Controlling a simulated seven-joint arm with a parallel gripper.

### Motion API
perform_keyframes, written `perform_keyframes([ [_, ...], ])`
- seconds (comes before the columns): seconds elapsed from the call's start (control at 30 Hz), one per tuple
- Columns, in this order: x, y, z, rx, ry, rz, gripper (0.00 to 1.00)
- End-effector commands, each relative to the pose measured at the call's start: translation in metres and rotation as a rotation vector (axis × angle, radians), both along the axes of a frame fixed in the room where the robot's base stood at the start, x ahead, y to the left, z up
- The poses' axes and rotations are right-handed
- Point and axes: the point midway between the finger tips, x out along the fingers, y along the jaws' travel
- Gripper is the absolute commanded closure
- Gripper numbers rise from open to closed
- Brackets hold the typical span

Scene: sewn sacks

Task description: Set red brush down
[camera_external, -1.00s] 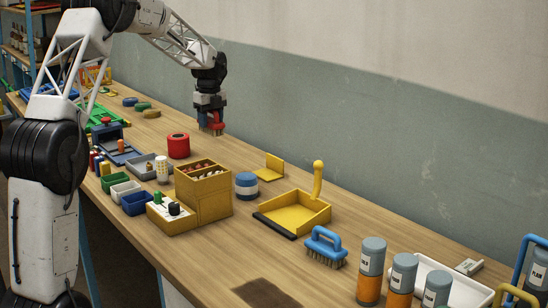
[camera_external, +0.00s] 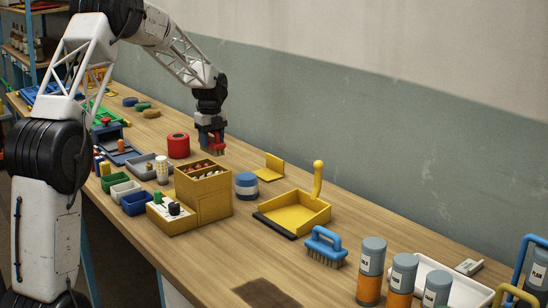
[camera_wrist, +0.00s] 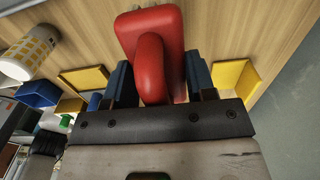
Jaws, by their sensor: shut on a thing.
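The red brush shows large in the wrist view (camera_wrist: 152,38), with its rounded handle between my fingers. In the external view the red brush (camera_external: 217,143) hangs under my gripper (camera_external: 210,137), near the back of the bench. My gripper is shut on the brush's handle; its blue fingers also show in the wrist view (camera_wrist: 160,82). The brush is at or just above the wooden bench top (camera_external: 290,180); I cannot tell whether the bristles touch it.
A red roll (camera_external: 178,146) stands left of the brush. A yellow box unit (camera_external: 212,204), a blue-and-white roll (camera_external: 246,186), a yellow dustpan (camera_external: 298,213) and a blue brush (camera_external: 325,247) stand nearer the camera. The wall (camera_external: 330,130) runs close behind.

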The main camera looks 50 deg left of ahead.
Motion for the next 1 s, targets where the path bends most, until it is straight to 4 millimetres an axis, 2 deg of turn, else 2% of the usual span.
perform_keyframes([
  [0.13,0.000,0.000,-0.014,-0.001,0.001,0.000,0.76],
  [0.63,0.000,0.000,-0.023,0.000,0.000,0.000,0.76],
  [1.0,0.000,0.000,-0.063,-0.001,0.001,0.000,0.76],
])
